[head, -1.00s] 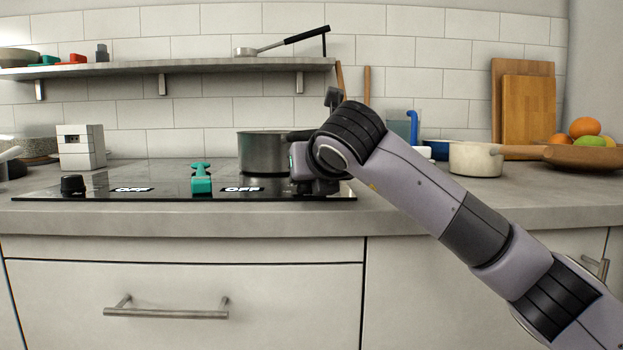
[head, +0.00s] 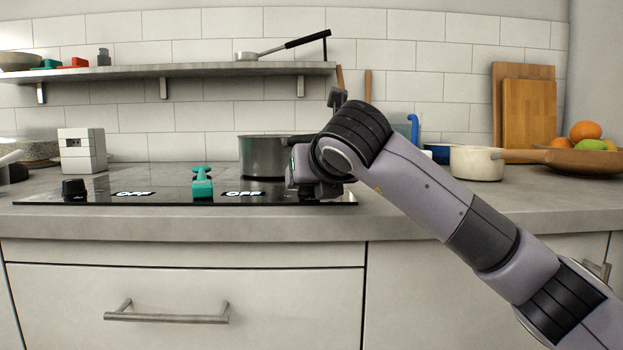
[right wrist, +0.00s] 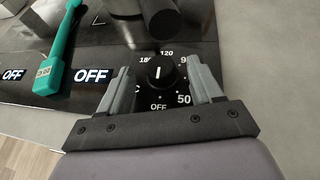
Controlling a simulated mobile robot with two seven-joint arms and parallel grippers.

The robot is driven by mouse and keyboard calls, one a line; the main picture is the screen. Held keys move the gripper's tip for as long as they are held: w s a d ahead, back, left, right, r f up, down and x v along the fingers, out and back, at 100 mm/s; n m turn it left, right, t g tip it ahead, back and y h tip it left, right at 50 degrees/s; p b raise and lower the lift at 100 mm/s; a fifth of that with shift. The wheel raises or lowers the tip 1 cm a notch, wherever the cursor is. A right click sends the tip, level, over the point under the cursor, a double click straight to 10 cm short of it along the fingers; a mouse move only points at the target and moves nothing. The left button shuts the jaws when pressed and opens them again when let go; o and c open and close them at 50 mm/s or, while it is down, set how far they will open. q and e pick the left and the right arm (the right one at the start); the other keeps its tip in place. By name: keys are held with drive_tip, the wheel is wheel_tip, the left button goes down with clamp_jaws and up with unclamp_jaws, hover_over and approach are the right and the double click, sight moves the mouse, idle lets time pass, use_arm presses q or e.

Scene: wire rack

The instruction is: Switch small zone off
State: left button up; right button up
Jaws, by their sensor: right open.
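In the right wrist view a round black knob (right wrist: 163,74) sits on the dark cooktop. Its white pointer line points up the picture, near the 120 mark, away from the OFF mark (right wrist: 158,107) below it. My right gripper (right wrist: 158,68) is open, with one finger on each side of the knob; I cannot tell whether they touch it. In the head view my right gripper (head: 312,182) is at the cooktop's right end and hides this knob. Another black knob (head: 74,188) is at the left end. The displays (head: 133,194) and (head: 243,194) read OFF. My left gripper is not in view.
A teal utensil (head: 202,184) lies on the cooktop between the displays. A metal pot (head: 262,158) stands just behind my right gripper. A cream saucepan (head: 477,163) is farther right. The counter's front strip is clear.

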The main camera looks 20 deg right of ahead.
drive_tip(key=v, duration=0.5)
drive_tip(key=shift+p, duration=0.3)
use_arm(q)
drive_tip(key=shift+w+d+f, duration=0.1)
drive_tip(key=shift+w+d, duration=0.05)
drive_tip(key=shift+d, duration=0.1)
use_arm(e)
drive_tip(key=shift+s+r, duration=0.15)
drive_tip(key=shift+s, duration=0.2)
